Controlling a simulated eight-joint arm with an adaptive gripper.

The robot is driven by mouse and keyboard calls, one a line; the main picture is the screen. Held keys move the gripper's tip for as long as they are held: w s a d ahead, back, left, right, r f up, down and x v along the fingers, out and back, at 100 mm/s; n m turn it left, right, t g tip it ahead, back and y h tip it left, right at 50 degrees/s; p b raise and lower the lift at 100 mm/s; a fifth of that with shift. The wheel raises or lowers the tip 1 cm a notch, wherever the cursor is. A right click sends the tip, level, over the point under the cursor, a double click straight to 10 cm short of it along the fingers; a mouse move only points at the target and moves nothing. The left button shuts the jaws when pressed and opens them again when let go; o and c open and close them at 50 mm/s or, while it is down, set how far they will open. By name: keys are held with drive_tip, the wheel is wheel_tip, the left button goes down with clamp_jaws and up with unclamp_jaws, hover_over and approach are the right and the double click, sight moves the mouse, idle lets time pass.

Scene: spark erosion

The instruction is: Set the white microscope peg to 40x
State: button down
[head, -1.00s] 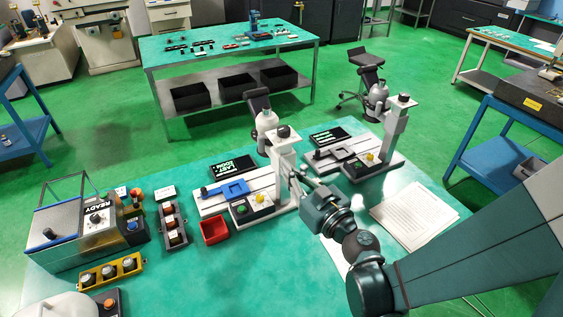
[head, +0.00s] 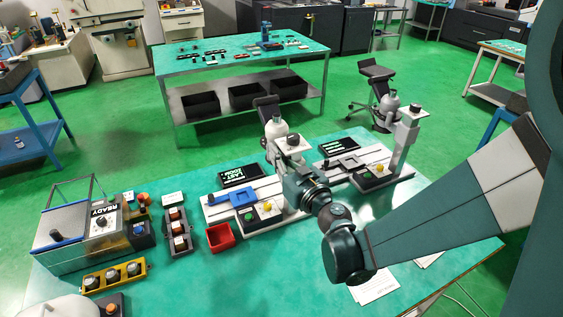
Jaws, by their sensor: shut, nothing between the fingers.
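Two white microscopes stand on the green table: the left microscope (head: 293,143), with a blue block on its bed, and the right microscope (head: 405,135). Each has a white column with a dark knob on top and a grey-white head on its left side. I cannot make out a peg or any 40x marking on either. My gripper (head: 284,163) is shut and empty, close in front of the left microscope's column, just below its top. I cannot tell if it touches the column. My gripper and wrist hide part of that column.
Dark display panels (head: 240,174) lie behind the microscope beds. A red tray (head: 220,237), a READY box (head: 85,235) and a yellow three-knob holder (head: 114,275) are to the left. Papers (head: 374,287) lie partly under my arm's line. The table's front middle is clear.

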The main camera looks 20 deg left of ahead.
drive_tip(key=shift+w+a, duration=0.3)
drive_tip(key=shift+a, duration=0.05)
drive_tip(key=shift+s+a, duration=0.2)
drive_tip(key=shift+a, duration=0.55)
idle(1.9)
drive_tip(key=shift+s+a+m+t+h+b, duration=0.1)
drive_tip(key=shift+a+m+t+h+b, duration=0.3)
drive_tip(key=shift+m+t+h, duration=0.35)
idle(0.3)
